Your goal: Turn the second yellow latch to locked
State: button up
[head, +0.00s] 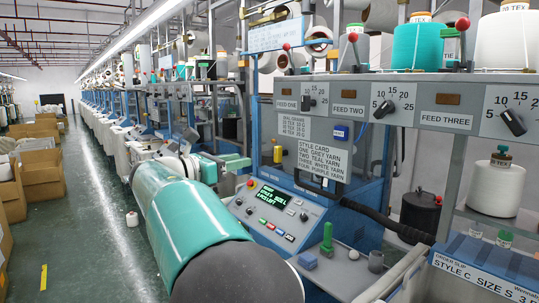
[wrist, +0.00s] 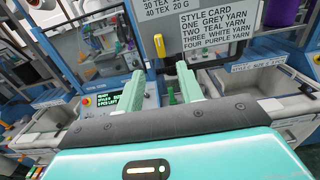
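A yellow latch (head: 277,154) is on the grey post left of the style card (head: 322,158) in the head view. In the wrist view a yellow latch (wrist: 160,46) stands roughly upright on the post beside the card. In the wrist view the latch appears above and between the fingertips, with no contact visible. In the head view my gripper (head: 232,164) is left of the latch.
A blue console (head: 275,212) with a lit display and buttons is below the latch. A black hose runs right. The aisle floor (head: 85,210) is open on the left, with cartons along its edge.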

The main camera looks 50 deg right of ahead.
aim_at(275, 153)
jog(key=x, duration=1.2)
jog(key=shift+d+f, duration=0.1)
jog(key=shift+d, duration=0.15)
grip_shut()
